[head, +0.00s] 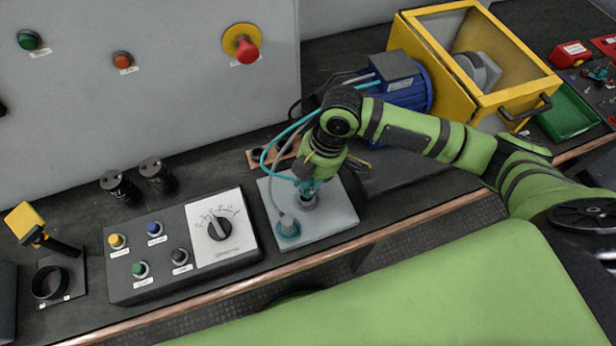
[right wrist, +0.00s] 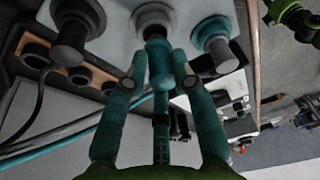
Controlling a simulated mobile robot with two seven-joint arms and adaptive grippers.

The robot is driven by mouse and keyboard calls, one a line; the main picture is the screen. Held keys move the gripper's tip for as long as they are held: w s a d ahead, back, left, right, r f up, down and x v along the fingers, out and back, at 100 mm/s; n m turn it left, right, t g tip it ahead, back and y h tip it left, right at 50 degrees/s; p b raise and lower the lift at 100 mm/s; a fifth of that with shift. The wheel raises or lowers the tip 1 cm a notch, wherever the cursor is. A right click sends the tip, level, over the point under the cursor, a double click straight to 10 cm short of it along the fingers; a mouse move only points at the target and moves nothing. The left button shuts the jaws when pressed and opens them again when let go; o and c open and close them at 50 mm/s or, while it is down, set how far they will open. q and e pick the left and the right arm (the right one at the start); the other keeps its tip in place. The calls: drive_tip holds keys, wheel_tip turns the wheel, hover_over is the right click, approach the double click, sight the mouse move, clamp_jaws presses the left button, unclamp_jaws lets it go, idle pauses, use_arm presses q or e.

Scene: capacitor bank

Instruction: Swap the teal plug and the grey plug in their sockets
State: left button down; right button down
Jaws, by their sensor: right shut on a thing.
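My right gripper (head: 309,184) is shut on the teal plug (right wrist: 160,72), fingers on either side of it. The plug's dark tip is at the light grey middle socket (right wrist: 153,16) of the grey plate (head: 336,222); I cannot tell how far in it sits. The grey plug (head: 286,219) stands in the teal socket (head: 288,231) near the plate's front; it also shows in the right wrist view (right wrist: 222,55). Another dark grey socket (right wrist: 75,10) with a grey cylinder is at the left of the wrist view. My left gripper is not in view.
Teal and grey cables loop behind the plate beside a copper-coloured rack with holes (head: 257,160). A control box (head: 150,285) stands left of the plate. A blue motor (head: 405,85) and yellow guard (head: 440,80) are behind my right arm. The bench's front edge is close.

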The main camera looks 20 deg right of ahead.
drive_tip(key=shift+f+b, duration=0.55)
drive_tip(key=shift+f, duration=0.75)
drive_tip(key=c, duration=1)
unclamp_jaws()
drive_tip(key=shift+o, duration=0.2)
drive_tip(key=v, duration=1.2)
drive_tip(key=shift+s, duration=0.1)
